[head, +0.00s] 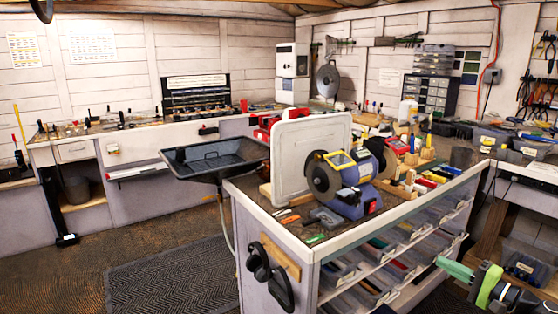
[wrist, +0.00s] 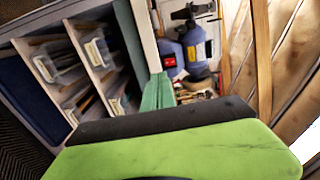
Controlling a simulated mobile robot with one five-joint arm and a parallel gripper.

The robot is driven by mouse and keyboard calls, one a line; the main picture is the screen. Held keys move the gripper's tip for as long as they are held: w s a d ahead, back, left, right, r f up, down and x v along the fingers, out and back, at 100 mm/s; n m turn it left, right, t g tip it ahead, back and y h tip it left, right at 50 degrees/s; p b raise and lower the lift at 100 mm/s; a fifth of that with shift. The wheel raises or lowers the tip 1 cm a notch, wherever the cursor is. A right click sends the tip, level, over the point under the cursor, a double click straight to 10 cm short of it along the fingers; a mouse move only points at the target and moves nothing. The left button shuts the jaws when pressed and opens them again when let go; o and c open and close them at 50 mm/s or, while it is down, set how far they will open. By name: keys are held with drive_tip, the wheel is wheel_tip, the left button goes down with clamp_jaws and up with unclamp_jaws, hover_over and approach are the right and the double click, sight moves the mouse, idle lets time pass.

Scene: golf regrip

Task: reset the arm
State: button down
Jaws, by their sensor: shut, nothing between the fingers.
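My gripper (head: 452,267) is at the lower right of the head view, with green fingers and a bright green band behind them. The fingers point left, toward the shelved side of the workbench island (head: 262,222), and look apart from it. In the wrist view my gripper (wrist: 157,92) shows its green fingers together, with nothing held between them. The large green and black part below them hides much of that view.
A blue bench grinder (head: 350,183) stands on the island, with a black tray (head: 213,158) at its left. Clear bins (head: 340,272) fill the island's shelves. Another bench (head: 520,172) stands at right. A dark mat (head: 170,280) lies on open floor at left.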

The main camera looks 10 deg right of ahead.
drive_tip(key=w+a+f+n+g+y, duration=0.1)
drive_tip(key=w+a+f+n+g, duration=0.15)
drive_tip(key=w+a+f, duration=0.4)
drive_tip(key=w+a+f+n+g, duration=0.2)
drive_tip(key=a+f+g, duration=0.15)
drive_tip(key=a, duration=0.65)
drive_tip(key=w+a+f+n+g+y, duration=0.1)
drive_tip(key=w+a+f+n+g, duration=0.1)
drive_tip(key=w+a+f+g, duration=0.45)
drive_tip(key=s+a+f+n+g+h, duration=0.2)
drive_tip(key=s+a+f+n+h, duration=0.15)
drive_tip(key=a, duration=0.75)
drive_tip(key=s+a+f+n+g+h, duration=0.2)
drive_tip(key=a+f+n+h, duration=0.15)
drive_tip(key=a, duration=0.75)
wheel_tip(320, 180, up, 15)
drive_tip(key=h+p, duration=0.1)
drive_tip(key=p, duration=1.3)
drive_tip(key=shift+w+p, duration=0.25)
drive_tip(key=shift+p, duration=0.15)
drive_tip(key=shift+d+n, duration=0.1)
drive_tip(key=shift+n, duration=0.15)
